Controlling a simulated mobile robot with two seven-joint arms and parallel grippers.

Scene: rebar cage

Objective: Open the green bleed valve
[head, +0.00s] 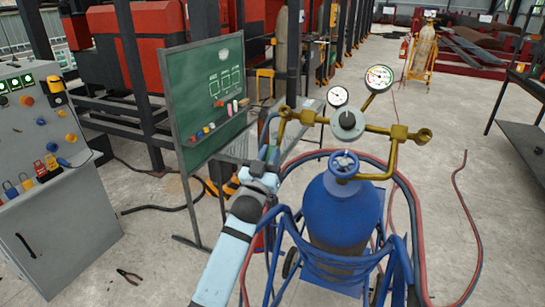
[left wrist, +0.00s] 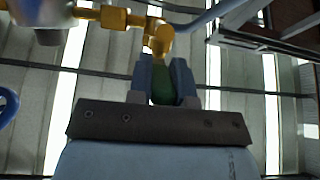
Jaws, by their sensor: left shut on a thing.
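The green bleed valve (left wrist: 162,90) shows in the left wrist view between the two blue-grey fingers of my left gripper (left wrist: 164,76). It sits at the end of a brass fitting (left wrist: 158,37). My left gripper is shut on the valve. In the head view my left gripper (head: 270,145) is at the left end of the brass manifold (head: 305,117), above the blue cylinder's left side. There the valve is mostly hidden by the fingers. My right gripper is in neither view.
A blue cylinder (head: 340,215) with a blue handwheel (head: 344,164) stands in a blue cart frame. Two gauges (head: 378,78) top the manifold. A green board (head: 208,95) stands close left of my arm. Red and blue hoses (head: 415,215) loop around the cylinder.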

